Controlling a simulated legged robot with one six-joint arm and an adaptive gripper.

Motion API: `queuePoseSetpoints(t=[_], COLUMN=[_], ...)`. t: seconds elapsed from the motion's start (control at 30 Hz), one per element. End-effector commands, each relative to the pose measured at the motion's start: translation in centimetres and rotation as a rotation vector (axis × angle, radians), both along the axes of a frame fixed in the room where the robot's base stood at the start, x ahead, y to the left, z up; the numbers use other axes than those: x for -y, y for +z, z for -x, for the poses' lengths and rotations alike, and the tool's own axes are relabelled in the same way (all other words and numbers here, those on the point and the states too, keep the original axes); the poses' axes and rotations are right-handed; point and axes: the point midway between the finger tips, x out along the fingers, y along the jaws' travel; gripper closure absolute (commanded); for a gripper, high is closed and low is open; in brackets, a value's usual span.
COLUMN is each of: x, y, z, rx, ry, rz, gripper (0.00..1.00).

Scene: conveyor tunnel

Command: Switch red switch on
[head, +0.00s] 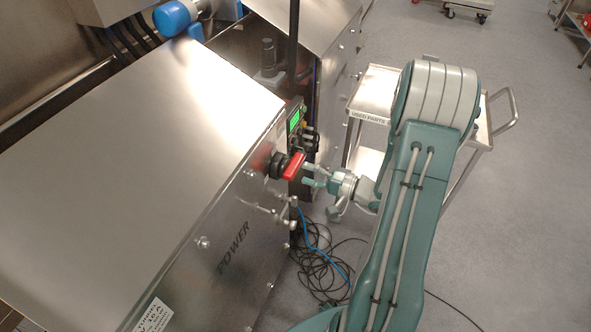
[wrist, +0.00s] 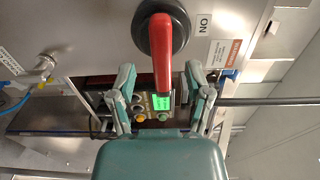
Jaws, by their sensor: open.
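The red switch is a long red handle (head: 293,166) on a black round base on the side of the steel machine. In the wrist view the red handle (wrist: 162,55) runs up and down, its lower end towards my gripper, and the black base (wrist: 144,36) is behind it. My gripper (head: 308,174) is open and close to the handle. In the wrist view my gripper (wrist: 161,72) has one finger each side of the handle's lower part, with gaps visible. I cannot tell the depth between them.
A panel with a green display (head: 294,120) and buttons is beside the switch. Pipe fittings (head: 283,208) stick out below it. A parts cart (head: 378,98) stands behind my arm. Black and blue cables (head: 322,262) lie on the floor.

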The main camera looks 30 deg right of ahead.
Motion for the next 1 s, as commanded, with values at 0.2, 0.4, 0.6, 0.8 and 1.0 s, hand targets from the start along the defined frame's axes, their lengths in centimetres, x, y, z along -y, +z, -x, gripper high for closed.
queuePoseSetpoints(t=[0.2, 0.4, 0.6, 0.8, 1.0], x=[-1.9, -2.3, -2.2, -2.2, -2.3], y=[0.0, 0.0, 0.0, 0.0, -0.1], z=[-2.3, -2.9, -2.9, -2.9, -2.8], rx=[0.000, -0.001, -0.001, -0.001, -0.005], ry=[0.003, 0.000, 0.000, 0.000, 0.000], rz=[0.001, 0.001, 0.001, 0.000, -0.002], gripper=[0.36, 0.36, 0.45, 1.00, 1.00])
